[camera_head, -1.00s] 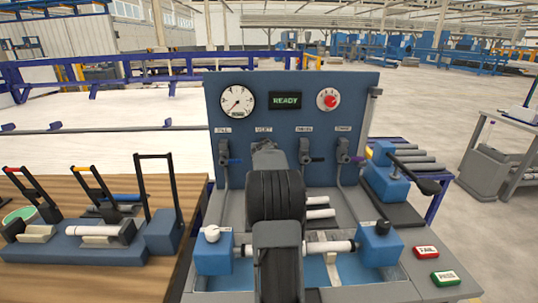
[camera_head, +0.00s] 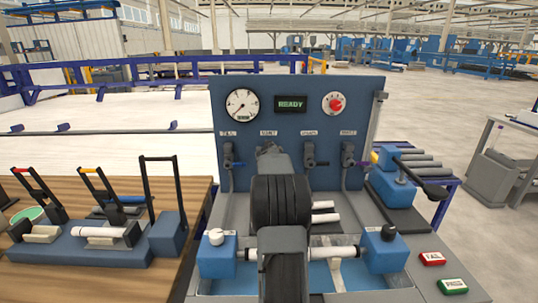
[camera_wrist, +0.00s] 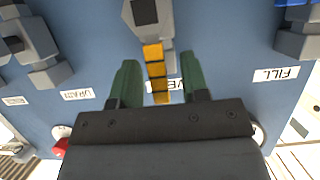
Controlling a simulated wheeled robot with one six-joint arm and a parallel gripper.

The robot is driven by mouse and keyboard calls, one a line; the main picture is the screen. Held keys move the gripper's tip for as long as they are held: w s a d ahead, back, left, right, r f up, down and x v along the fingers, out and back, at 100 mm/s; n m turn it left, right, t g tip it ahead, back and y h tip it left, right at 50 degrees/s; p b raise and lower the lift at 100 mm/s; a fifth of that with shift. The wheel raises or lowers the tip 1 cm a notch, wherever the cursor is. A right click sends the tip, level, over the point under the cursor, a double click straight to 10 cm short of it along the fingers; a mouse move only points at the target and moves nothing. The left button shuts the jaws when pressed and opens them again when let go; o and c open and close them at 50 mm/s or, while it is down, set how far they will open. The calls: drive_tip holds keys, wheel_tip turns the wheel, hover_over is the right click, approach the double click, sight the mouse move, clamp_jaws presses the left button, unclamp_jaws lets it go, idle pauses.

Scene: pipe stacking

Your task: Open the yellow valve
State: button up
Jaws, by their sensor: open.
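The yellow valve handle (camera_wrist: 155,75) is in the middle of the wrist view, hanging from a grey valve body (camera_wrist: 148,18) on the blue panel. It partly covers a white label. My gripper (camera_wrist: 159,58) is open, with one green finger on each side of the handle and a visible gap to each. In the head view my arm (camera_head: 281,200) reaches up to the panel (camera_head: 290,87) and hides the yellow handle and its valve.
Other valves flank it: the left one (camera_head: 229,155) with a blue handle, a dark one (camera_head: 309,153) and a purple-handled one (camera_head: 348,153). A gauge (camera_head: 242,105), a READY display (camera_head: 290,103) and a red knob (camera_head: 335,103) sit above. A pipe fixture (camera_head: 217,258) stands below.

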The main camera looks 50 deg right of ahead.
drive_tip(key=b+v, duration=0.1)
drive_tip(key=v, duration=1.2)
drive_tip(key=shift+s+a, duration=0.15)
drive_tip(key=shift+a, duration=0.05)
drive_tip(key=shift+r, duration=0.1)
